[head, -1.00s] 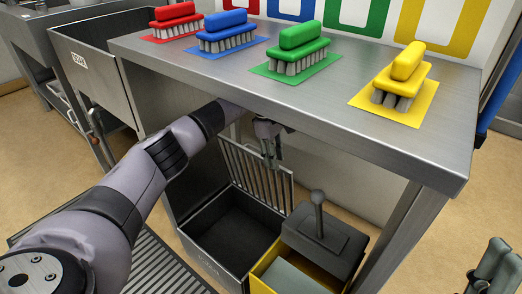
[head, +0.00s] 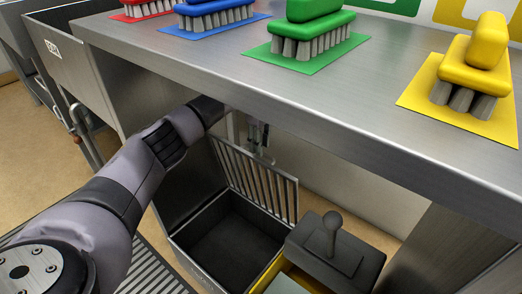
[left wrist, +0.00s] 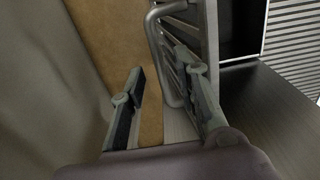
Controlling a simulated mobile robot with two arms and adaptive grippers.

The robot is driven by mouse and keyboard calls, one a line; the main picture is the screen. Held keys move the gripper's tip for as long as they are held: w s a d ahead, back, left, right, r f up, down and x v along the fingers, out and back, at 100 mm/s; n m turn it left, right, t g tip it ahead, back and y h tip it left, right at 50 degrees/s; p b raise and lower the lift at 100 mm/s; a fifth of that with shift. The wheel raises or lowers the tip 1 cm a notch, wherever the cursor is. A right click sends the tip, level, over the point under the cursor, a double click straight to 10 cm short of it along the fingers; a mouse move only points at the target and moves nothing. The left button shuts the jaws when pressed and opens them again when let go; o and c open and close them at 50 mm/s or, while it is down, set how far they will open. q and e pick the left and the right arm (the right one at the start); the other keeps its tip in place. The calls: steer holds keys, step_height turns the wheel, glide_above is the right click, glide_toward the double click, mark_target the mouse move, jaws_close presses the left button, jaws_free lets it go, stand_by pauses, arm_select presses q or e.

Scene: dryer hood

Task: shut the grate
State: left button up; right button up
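The grate (head: 255,182), a metal frame of parallel bars, stands raised and open at the back edge of a dark bin (head: 190,262) under the steel counter. My left gripper (head: 258,138) is behind the grate's upper edge. In the left wrist view, its two fingers (left wrist: 160,62) are apart with nothing clamped. The grate (left wrist: 205,35) shows there close to the right finger. A bent bar handle (left wrist: 152,30) on it runs between the fingers in the picture; I cannot tell whether they touch. My right gripper is out of view.
The steel counter (head: 330,95) overhangs my left arm and carries red, blue, green (head: 312,30) and yellow brushes on coloured mats. A yellow box with a dark knobbed lid (head: 335,250) stands right of the bin. A slatted panel (head: 160,275) lies at left.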

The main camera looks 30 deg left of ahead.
arm_select(q)
steer(key=shift+f, duration=0.8)
steer(key=shift+c, duration=0.3)
jaws_close()
